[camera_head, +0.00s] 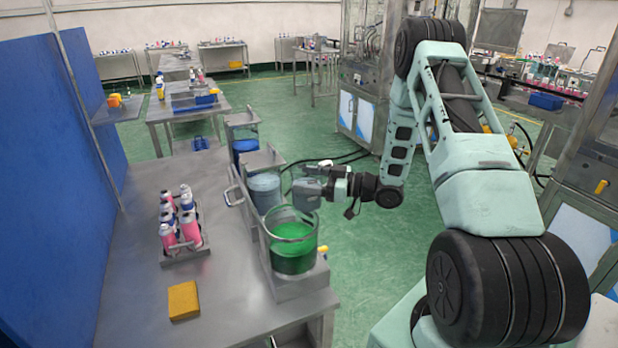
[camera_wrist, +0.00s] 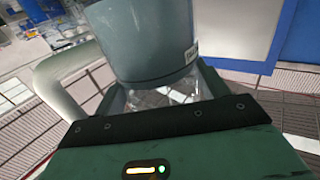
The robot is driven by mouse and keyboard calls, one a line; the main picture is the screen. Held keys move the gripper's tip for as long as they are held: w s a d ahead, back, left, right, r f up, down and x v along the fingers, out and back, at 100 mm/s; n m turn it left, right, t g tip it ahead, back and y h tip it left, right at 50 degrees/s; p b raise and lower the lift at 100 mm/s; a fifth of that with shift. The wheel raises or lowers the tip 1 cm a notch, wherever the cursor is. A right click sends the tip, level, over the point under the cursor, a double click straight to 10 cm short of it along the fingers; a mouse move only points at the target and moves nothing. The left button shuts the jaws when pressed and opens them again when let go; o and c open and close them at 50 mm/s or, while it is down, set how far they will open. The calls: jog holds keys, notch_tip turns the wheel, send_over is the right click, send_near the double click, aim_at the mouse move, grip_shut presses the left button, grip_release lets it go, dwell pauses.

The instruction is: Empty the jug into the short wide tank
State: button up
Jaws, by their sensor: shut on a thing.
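My gripper (camera_head: 322,184) is shut on a grey-blue jug (camera_head: 307,195), just behind and above the clear tank at the right edge of the near table. In the wrist view the jug (camera_wrist: 145,40) fills the space beyond the gripper, with a small label on its side. Its contents do not show. The clear round tank (camera_head: 292,262) looks short and wide and holds green liquid. It stands on a metal stand. A grey-blue vessel (camera_head: 265,190) and a blue vessel (camera_head: 244,148) stand farther back; both are partly hidden by metal plates.
A rack of pink and white bottles (camera_head: 182,222) and a yellow block (camera_head: 183,300) sit on the metal table (camera_head: 135,280). A blue partition (camera_head: 35,150) borders it on the left. Green floor lies open beyond the table's right side.

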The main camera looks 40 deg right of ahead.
jog(key=shift+f, duration=0.35)
jog(key=shift+d+r+n+p, duration=0.1)
jog(key=shift+r+n+p, duration=0.2)
jog(key=shift+r+p, duration=0.15)
jog(key=shift+d+r+n+g+h+p, duration=0.35)
jog(key=shift+r+n+g+h+p, duration=0.4)
jog(key=shift+n+h+p, duration=0.3)
jog(key=shift+d+r+n+g+h+p, duration=0.15)
jog(key=shift+n+g+h+p, duration=0.2)
jog(key=shift+n, duration=0.4)
jog(key=shift+f+n+g+h, duration=0.2)
jog(key=shift+n+g+h, duration=0.1)
jog(key=shift+n+h, duration=0.3)
jog(key=shift+a+f+n+h+b, duration=0.25)
jog(key=shift+f+n+h+b, duration=0.15)
jog(key=shift+n+h+b, duration=0.1)
jog(key=shift+f+n+h+b, duration=0.4)
jog(key=shift+f+h+b, duration=0.1)
jog(key=shift+f+b, duration=0.2)
jog(key=shift+a+f+n+g+h+b, duration=0.4)
jog(key=shift+n+h+b, duration=0.25)
jog(key=shift+b, duration=1)
jog(key=shift+a+f+n+h+b, duration=0.5)
jog(key=shift+h+b, duration=0.35)
jog(key=shift+b, duration=1.25)
